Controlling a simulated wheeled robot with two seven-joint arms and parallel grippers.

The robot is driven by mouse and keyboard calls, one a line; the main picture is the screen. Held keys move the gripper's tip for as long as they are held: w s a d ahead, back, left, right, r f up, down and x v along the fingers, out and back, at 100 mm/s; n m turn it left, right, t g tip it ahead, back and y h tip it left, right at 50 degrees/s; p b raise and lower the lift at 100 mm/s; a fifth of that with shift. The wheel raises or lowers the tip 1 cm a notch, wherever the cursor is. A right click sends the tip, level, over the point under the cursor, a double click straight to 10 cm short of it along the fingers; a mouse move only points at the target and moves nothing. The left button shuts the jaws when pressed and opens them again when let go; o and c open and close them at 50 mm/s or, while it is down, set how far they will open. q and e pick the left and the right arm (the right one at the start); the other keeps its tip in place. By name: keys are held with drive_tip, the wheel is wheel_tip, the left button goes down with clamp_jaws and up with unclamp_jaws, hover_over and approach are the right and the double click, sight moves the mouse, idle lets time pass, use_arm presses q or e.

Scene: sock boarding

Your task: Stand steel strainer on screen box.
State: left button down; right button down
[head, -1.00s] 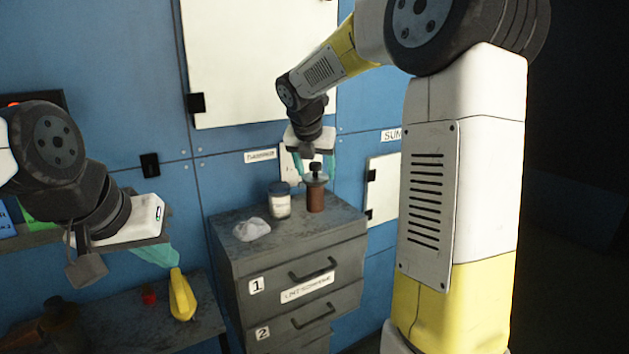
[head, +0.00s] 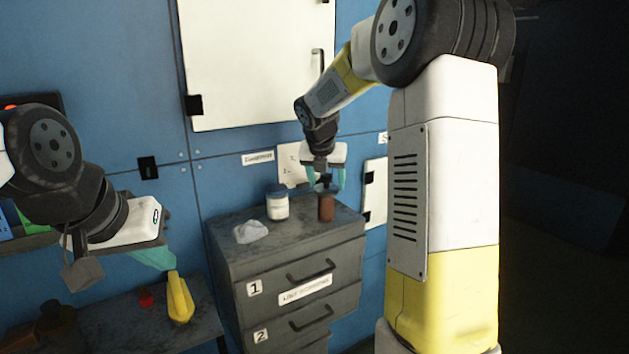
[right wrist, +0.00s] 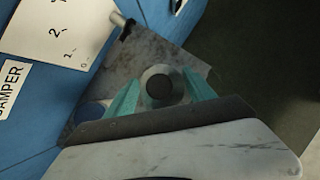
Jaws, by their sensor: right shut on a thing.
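I cannot pick out a steel strainer or a screen box for certain in these views. My right gripper (head: 325,181) is shut around the upper part of a brown bottle (head: 326,207) with a dark top, over the right part of the cabinet top. I cannot tell whether the bottle's base touches the cabinet. In the right wrist view its round grey top with a dark centre (right wrist: 158,87) sits between the teal fingers (right wrist: 160,95). My left gripper (head: 153,258) hangs at the left by the upper end of a yellow object (head: 180,300); its jaw opening is unclear.
The grey drawer cabinet (head: 290,245) also carries a white jar (head: 277,206) and a crumpled pale lump (head: 250,232). A lower dark table (head: 120,325) at left holds a small red thing (head: 146,299). The blue wall (head: 100,120) stands close behind.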

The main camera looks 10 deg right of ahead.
drive_tip(key=shift+c, duration=1.6)
unclamp_jaws()
drive_tip(key=v, duration=1.1)
drive_tip(key=s+a+f+m+y, duration=0.1)
drive_tip(key=s+f+m+y, duration=0.1)
drive_tip(key=s+m, duration=1.1)
drive_tip(key=s+a+f+m+y, duration=0.1)
drive_tip(key=s+f+m, duration=0.3)
drive_tip(key=s+m, duration=1)
drive_tip(key=m+y, duration=0.1)
drive_tip(key=m, duration=0.2)
drive_tip(key=shift+s+a+f+t+y, duration=0.15)
drive_tip(key=shift+s+a+t+y, duration=0.1)
drive_tip(key=shift+t+y, duration=0.15)
